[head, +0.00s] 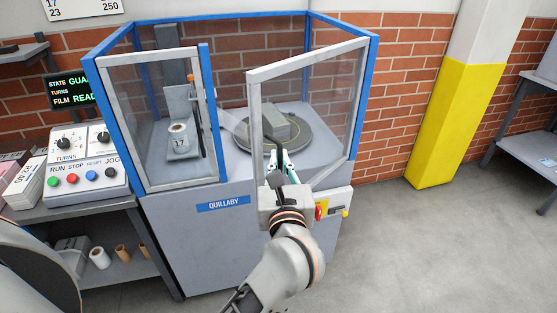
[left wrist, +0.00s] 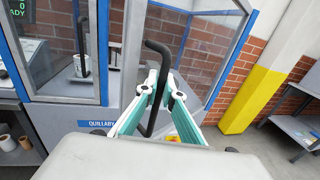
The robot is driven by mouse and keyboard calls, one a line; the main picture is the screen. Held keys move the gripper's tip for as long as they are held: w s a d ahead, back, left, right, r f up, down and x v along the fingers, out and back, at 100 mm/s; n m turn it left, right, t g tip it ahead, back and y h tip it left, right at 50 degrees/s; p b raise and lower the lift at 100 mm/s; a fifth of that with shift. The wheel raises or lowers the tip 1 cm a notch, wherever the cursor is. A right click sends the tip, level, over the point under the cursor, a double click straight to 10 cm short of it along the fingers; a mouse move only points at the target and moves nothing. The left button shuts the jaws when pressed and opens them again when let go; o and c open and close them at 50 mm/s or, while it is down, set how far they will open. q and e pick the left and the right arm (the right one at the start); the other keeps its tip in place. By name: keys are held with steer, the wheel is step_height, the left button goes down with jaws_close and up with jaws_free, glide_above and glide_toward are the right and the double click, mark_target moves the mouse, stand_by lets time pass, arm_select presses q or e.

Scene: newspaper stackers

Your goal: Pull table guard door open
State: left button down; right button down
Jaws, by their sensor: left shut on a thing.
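The table guard door (head: 308,60) is a clear panel in a grey frame on the right side of the blue-framed machine. It stands ajar, its left edge swung out from the machine and apart from the neighbouring panel. My left gripper (head: 283,163) is at its lower left edge, shut on the black door handle (left wrist: 156,95). In the left wrist view the handle passes between the teal-and-white fingers (left wrist: 153,92). Behind the door, a grey block (head: 268,122) sits on a round turntable (head: 242,143). My right gripper is not in view.
A second clear guard door (head: 103,100) with its own black handle is at the left, closed over a roll marked 17 (head: 179,142). A control box (head: 85,165) stands on the left bench. A yellow-painted column (head: 440,125) and open floor (head: 400,250) lie to the right.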

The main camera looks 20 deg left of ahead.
arm_select(q)
steer(key=shift+f, duration=0.1)
steer(key=c, duration=2.2)
jaws_free()
steer(key=shift+a, duration=0.15)
